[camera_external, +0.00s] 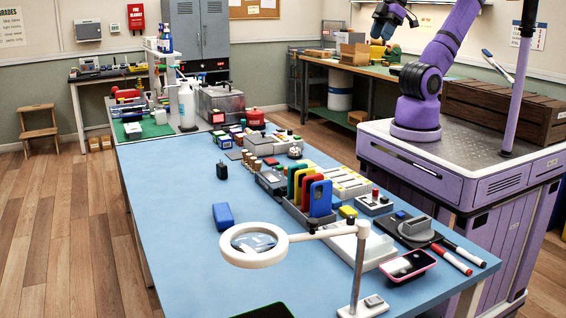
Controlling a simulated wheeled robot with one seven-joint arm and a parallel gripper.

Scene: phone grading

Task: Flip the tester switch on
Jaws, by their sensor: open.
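A small grey box with red and white knobs (375,203) sits on the blue table (180,225), right of the upright phone cases. It may be the tester; its switch is too small to make out. A grey device (271,181) lies left of the cases, and I cannot tell whether it is the tester instead. My gripper (380,32) is up at the top edge, far behind and above the table things, open and touching nothing that I can see. Its fingers are small and partly unclear.
A ring magnifier (254,245) on a stand rises over the near table. Coloured phone cases (320,198) stand upright in a rack. A phone (407,265) and markers (452,260) lie at the right edge. The table's left side is mostly clear, with a blue case (223,216).

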